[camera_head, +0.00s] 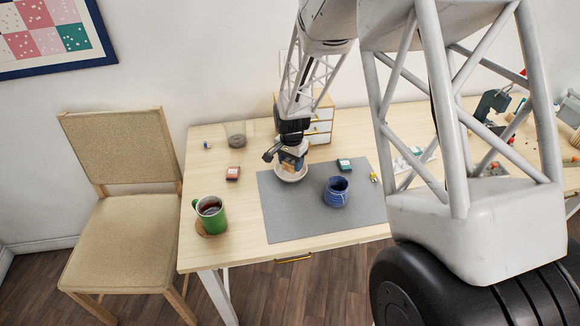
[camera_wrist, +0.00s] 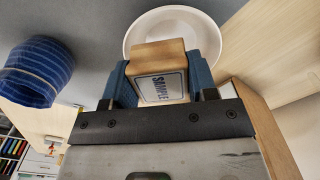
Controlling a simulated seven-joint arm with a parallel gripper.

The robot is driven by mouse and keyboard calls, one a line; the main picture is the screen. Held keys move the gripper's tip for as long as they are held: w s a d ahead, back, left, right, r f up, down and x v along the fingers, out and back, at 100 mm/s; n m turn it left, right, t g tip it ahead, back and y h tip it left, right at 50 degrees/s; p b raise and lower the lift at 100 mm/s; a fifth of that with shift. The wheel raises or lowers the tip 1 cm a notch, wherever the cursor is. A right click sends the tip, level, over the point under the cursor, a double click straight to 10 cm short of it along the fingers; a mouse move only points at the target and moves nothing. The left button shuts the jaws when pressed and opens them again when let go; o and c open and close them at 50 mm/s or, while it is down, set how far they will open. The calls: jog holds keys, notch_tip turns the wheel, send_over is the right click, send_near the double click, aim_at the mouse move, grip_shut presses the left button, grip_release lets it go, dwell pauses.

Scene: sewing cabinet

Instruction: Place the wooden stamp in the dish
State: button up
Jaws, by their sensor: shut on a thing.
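The wooden stamp (camera_wrist: 160,72) has a pale label reading SAMPLE. My gripper (camera_wrist: 162,82) is shut on it, with a blue finger pad on each side. The round white dish (camera_wrist: 190,22) shows behind the stamp in the wrist view. In the head view my gripper (camera_head: 292,158) holds the stamp over the dish (camera_head: 291,176), which sits at the upper left part of the grey mat (camera_head: 290,222). The stamp's lower end is hidden, so I cannot tell whether it touches the dish.
A blue striped mug (camera_head: 337,192) stands on the mat, right of the dish. A green mug (camera_head: 211,215) stands at the left. A red box (camera_head: 233,173), a teal box (camera_head: 344,164) and a glass (camera_head: 236,134) are nearby. A small drawer cabinet (camera_head: 321,127) stands behind my gripper.

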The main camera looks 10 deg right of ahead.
aim_at(290, 166)
jog(key=shift+w+f, duration=0.1)
jog(key=shift+w, duration=0.7)
jog(key=shift+f, duration=1.75)
jog(key=shift+f, duration=0.1)
jog(key=o, duration=0.7)
notch_tip(290, 166, up, 12)
jog(key=shift+r, duration=0.1)
